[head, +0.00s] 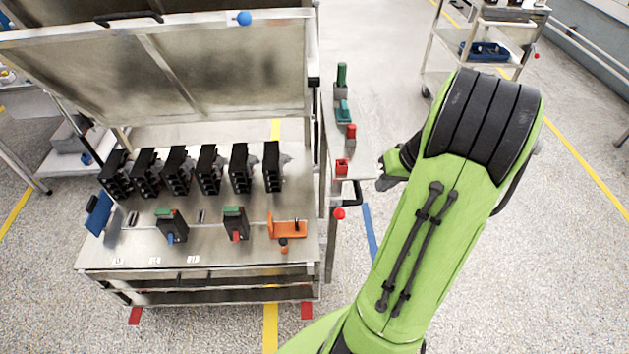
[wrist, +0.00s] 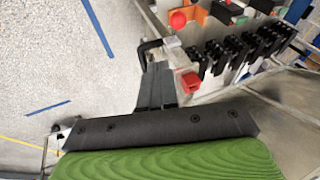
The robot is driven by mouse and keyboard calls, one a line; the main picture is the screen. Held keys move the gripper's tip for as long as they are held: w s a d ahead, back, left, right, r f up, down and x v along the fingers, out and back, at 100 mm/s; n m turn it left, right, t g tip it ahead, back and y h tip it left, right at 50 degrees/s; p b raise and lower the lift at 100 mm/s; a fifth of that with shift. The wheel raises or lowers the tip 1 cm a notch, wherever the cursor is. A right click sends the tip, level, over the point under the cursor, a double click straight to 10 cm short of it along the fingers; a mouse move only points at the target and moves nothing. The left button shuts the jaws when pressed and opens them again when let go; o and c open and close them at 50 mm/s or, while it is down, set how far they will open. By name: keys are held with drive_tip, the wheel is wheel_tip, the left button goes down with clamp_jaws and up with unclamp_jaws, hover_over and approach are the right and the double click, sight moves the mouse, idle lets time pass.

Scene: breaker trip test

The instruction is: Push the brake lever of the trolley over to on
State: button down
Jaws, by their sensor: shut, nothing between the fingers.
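The trolley (head: 200,262) is a metal cart at the left in the head view. A red ball knob (head: 340,213) sits at its right side; a red ball also shows in the wrist view (wrist: 178,20). I cannot tell for sure whether this knob is the brake lever's end, nor how the lever stands. My gripper (head: 383,181) is at the outer edge of the trolley's narrow right side shelf, above and right of the knob. In the wrist view its dark fingers (wrist: 157,85) are together and empty. A black bent handle (wrist: 149,46) shows just beyond the fingertips.
The side shelf (head: 334,135) carries a red box (head: 342,167) and green and red items. Black breakers (head: 209,168) stand on the trolley top under a raised metal lid (head: 220,70). Another cart (head: 480,40) stands back right.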

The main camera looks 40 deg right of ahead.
drive_tip(key=b, duration=0.2)
approach(338, 209)
drive_tip(key=d+f, duration=0.4)
drive_tip(key=a+f, duration=0.1)
drive_tip(key=w+a+f, duration=0.1)
drive_tip(key=shift+a+f, duration=0.3)
drive_tip(key=shift+f, duration=0.1)
drive_tip(key=shift+d, duration=0.1)
